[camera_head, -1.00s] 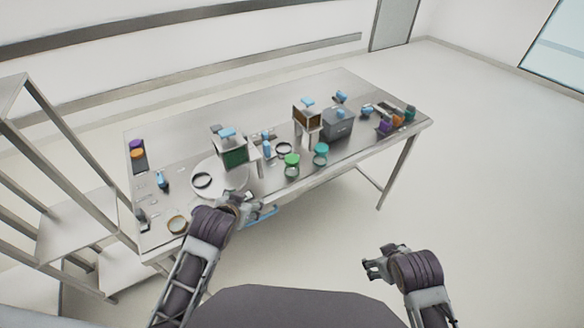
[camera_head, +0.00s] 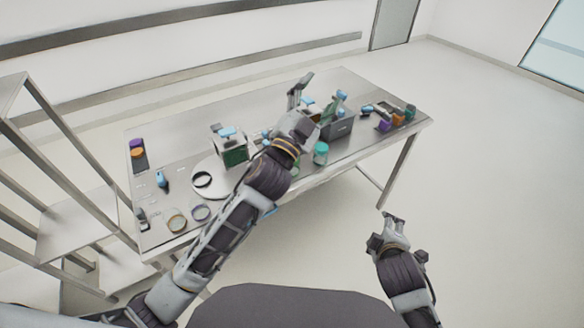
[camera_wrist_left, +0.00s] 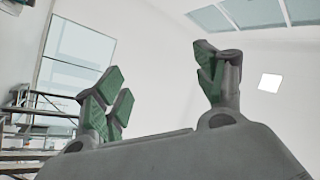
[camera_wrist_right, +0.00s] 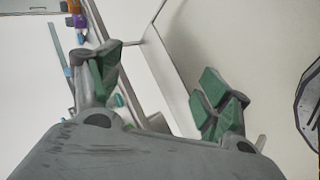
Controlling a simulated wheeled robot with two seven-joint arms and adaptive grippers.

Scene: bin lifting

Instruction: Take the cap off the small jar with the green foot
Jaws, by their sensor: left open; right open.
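A small clear jar with a bright green part (camera_head: 296,168) is near the table's front edge in the head view, mostly hidden behind my left arm; its foot and cap cannot be told apart. A jar with a teal top (camera_head: 320,148) stands to its right. My left gripper (camera_head: 318,92) is open, raised over the table, fingers pointing up and away. In the left wrist view its spread fingers (camera_wrist_left: 160,85) have only walls and ceiling between them. My right gripper (camera_head: 394,216) is open and empty, off the table's front right. Its spread fingers show in the right wrist view (camera_wrist_right: 158,85).
A grey box (camera_head: 343,127) and several small coloured items (camera_head: 397,118) stand on the right of the table (camera_head: 165,140). A green-windowed box (camera_head: 233,153) is beside a white disc (camera_head: 212,188). Loose rings (camera_head: 176,222) lie front left. A metal rack (camera_head: 75,200) stands left.

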